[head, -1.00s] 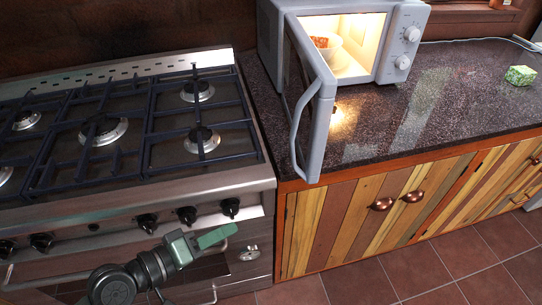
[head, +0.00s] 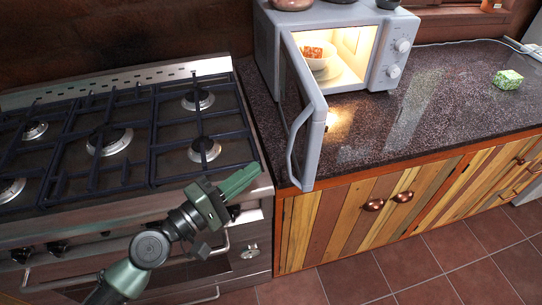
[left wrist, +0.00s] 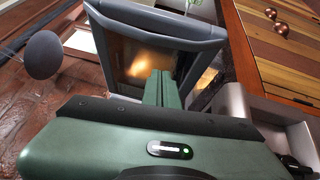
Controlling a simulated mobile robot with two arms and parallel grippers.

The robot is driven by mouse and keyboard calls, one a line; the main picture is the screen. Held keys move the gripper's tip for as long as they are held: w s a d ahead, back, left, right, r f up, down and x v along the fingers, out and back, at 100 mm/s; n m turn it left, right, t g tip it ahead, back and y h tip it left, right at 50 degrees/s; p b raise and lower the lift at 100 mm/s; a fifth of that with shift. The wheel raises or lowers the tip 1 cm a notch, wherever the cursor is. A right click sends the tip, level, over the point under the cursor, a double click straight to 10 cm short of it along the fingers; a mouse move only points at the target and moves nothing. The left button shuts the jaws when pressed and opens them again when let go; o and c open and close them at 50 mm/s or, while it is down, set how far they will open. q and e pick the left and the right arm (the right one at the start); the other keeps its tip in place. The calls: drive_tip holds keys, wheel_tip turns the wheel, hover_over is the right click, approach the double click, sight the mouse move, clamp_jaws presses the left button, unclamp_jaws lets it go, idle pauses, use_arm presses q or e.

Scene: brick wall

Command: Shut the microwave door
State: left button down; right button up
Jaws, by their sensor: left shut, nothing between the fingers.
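The white microwave (head: 330,45) stands on the dark counter with its inside lit. Its door (head: 308,115) is swung wide open on the left side and sticks out toward the counter's front edge. The door also shows in the left wrist view (left wrist: 160,45), ahead of the fingers. A white bowl with food (head: 318,55) sits inside the microwave. My left gripper (head: 245,178) is shut and empty, over the stove's front right edge, to the left of the door and apart from it. My right gripper is not in view.
The gas stove (head: 110,140) with dark grates lies left of the counter. The granite counter (head: 420,110) between is clear. Pots stand on top of the microwave. Striped wooden cabinets (head: 340,225) are below.

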use_arm(q)
drive_tip(key=shift+w+d+r+p, duration=0.15)
drive_tip(key=shift+d+p, duration=0.45)
drive_tip(key=shift+d, duration=0.6)
drive_tip(key=shift+w+d+r+p, duration=0.1)
drive_tip(key=shift+w+d+p, duration=0.15)
drive_tip(key=shift+d+p, duration=0.65)
drive_tip(key=shift+d, duration=0.35)
